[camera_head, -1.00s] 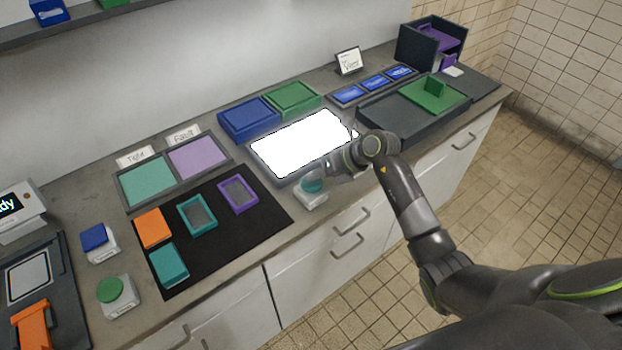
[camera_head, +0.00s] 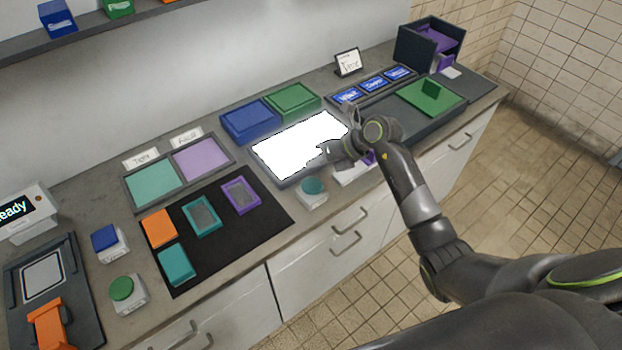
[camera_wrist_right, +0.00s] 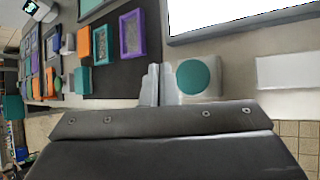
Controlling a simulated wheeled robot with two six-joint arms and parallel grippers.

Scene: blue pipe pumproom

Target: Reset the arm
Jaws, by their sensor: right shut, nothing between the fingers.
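My right arm enters the head view from the right and reaches over the counter. Its gripper (camera_head: 328,150) is shut and empty above the front right part of the bright white panel (camera_head: 290,146). A teal round button on a white base (camera_head: 313,187) sits on the counter just in front of the panel, apart from the gripper. In the right wrist view the shut fingers (camera_wrist_right: 154,84) show left of the same teal button (camera_wrist_right: 195,76). A white item with purple (camera_head: 350,174) is partly hidden below my wrist. My left gripper is not in view.
A black mat (camera_head: 258,219) holds orange, teal and purple pieces. Blue (camera_head: 250,121) and green (camera_head: 293,101) boxes stand behind the panel. A dark tray with a green piece (camera_head: 430,97) lies right of my wrist. Blue (camera_head: 105,238) and green (camera_head: 121,289) buttons stand at left.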

